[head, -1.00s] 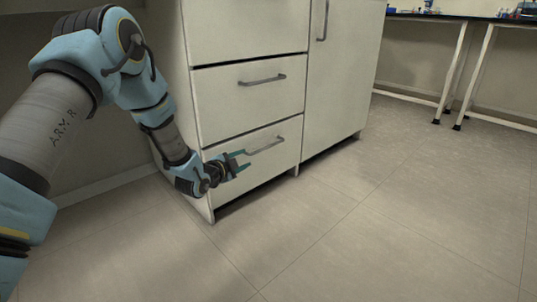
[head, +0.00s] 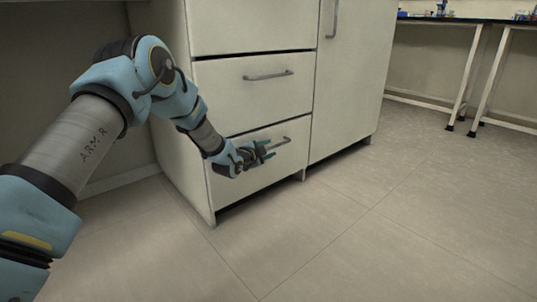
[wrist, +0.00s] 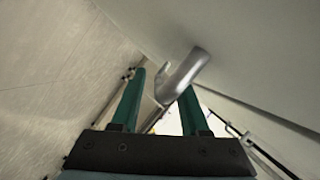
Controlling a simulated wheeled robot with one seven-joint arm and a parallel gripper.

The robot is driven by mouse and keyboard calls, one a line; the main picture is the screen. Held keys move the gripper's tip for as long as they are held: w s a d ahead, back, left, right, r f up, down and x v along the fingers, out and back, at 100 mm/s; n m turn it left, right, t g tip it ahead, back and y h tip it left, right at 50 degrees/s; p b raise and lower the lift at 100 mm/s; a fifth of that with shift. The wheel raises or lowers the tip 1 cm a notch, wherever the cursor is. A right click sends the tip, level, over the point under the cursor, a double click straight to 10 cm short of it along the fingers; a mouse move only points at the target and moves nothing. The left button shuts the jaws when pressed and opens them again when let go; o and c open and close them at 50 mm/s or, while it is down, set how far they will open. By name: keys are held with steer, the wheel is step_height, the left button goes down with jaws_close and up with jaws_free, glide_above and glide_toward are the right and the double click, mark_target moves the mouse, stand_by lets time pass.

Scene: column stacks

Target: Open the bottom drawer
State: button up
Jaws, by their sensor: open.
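The bottom drawer (head: 232,186) is the lowest front of the white cabinet and is closed. Its grey bar handle (head: 285,141) runs sideways across the front, its left part hidden by my gripper. My gripper (head: 268,149) is open at the left part of this handle. In the wrist view, my green fingers (wrist: 160,105) are spread apart, and the metal handle (wrist: 185,75) shows end-on at and between their tips. I cannot tell whether the fingers touch it.
A closed drawer (head: 255,90) with its own handle sits above. A tall cabinet door (head: 345,80) stands to the right. The floor (head: 330,230) in front is clear. A table (head: 470,60) with white legs stands at the back right.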

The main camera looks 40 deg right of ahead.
steer(key=shift+d, duration=0.15)
steer(key=shift+c, duration=0.2)
jaws_close()
stand_by(1.2)
